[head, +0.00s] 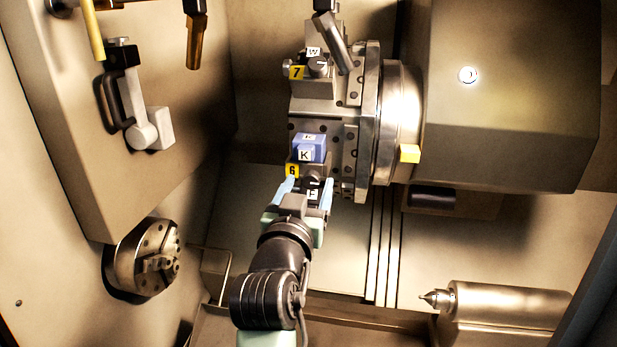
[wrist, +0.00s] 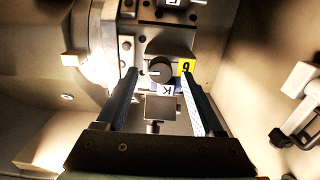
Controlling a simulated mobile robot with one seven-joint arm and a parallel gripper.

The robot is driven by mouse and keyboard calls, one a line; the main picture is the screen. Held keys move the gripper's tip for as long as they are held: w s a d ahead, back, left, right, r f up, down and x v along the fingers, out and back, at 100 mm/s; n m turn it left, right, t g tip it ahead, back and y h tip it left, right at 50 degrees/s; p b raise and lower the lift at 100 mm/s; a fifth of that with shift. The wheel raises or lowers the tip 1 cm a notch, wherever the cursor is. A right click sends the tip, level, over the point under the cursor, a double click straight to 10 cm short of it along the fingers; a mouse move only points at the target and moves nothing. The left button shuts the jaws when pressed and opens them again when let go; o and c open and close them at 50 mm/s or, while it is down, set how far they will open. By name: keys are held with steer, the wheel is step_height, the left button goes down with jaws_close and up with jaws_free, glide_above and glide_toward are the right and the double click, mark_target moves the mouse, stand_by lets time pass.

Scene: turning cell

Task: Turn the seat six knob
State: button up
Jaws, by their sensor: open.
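The seat six knob (wrist: 160,69) is a dark round knob with a white mark on its face, beside the yellow 6 tag (wrist: 186,66) in the wrist view. In the head view the yellow 6 tag (head: 291,170) sits at the lower left of the turret, with the dark knob (head: 312,177) just right of it. My gripper (head: 307,187) is open, its pale blue fingers reaching up on either side of the knob area. In the wrist view my gripper (wrist: 160,73) has its fingertips left and right of the knob, with gaps visible. Contact is not visible.
A blue block labelled K (head: 311,150) sits just above the 6 tag. Seat seven's yellow tag (head: 297,72) and levered holder are higher on the turret. A chuck (head: 146,258) is at left, and a pointed tailstock (head: 500,303) at lower right.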

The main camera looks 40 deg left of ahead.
steer(key=shift+w+a, duration=0.2)
steer(key=shift+w, duration=0.15)
jaws_close()
